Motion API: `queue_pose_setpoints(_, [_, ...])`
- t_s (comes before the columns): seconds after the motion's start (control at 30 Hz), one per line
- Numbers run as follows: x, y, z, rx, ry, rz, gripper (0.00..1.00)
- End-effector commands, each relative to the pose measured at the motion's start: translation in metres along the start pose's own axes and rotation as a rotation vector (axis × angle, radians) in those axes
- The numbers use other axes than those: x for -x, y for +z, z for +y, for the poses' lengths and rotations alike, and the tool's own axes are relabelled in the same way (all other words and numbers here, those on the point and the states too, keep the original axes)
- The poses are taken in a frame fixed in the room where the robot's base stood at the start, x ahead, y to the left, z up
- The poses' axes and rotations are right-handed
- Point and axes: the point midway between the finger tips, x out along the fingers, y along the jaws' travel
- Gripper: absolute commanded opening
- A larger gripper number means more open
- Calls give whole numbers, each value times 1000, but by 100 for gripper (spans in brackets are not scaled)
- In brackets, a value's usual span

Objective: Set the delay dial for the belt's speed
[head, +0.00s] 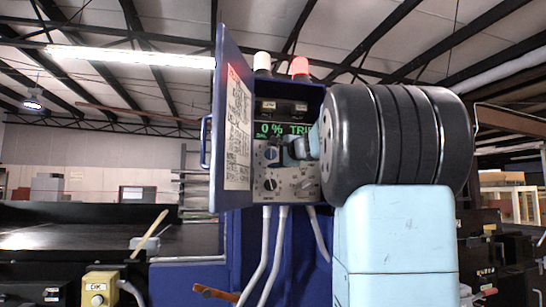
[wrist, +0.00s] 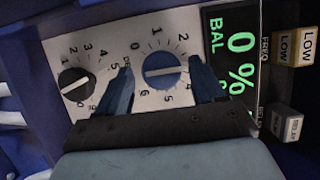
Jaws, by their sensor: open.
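The blue dial (wrist: 166,72) with a white pointer line sits on the grey control panel (head: 257,197), inside a ring of printed numbers. A label beside it starts "DE", the rest hidden. The line lies nearly level in the wrist view; I cannot tell which end points. My gripper (wrist: 160,66) is open, one finger on each side of this dial. I cannot tell whether either finger touches it. In the head view the blue dial (head: 270,154) shows left of my gripper (head: 285,151). A green display (wrist: 238,62) reads "BAL" and "0%"; in the head view "TRIP" is partly covered.
A black dial (wrist: 76,84) with its own scale is beside the blue one. LOW keys (wrist: 284,49) stand beyond the display. The cabinet's blue door (head: 226,120) hangs open at left. Lamps (head: 299,66) top the cabinet; the right one glows red. A yellow OK button box (head: 99,288) stands lower left.

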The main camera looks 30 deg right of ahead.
Motion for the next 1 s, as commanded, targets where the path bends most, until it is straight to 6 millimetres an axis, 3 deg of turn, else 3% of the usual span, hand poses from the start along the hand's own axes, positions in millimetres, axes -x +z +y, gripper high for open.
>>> queue_pose_setpoints(0.23, [15,0,-1,0,-2,0,68])
queue_pose_setpoints(0.7, [103,0,0,0,-1,1,68])
queue_pose_setpoints(1.0, [134,0,1,-1,0,1,68])
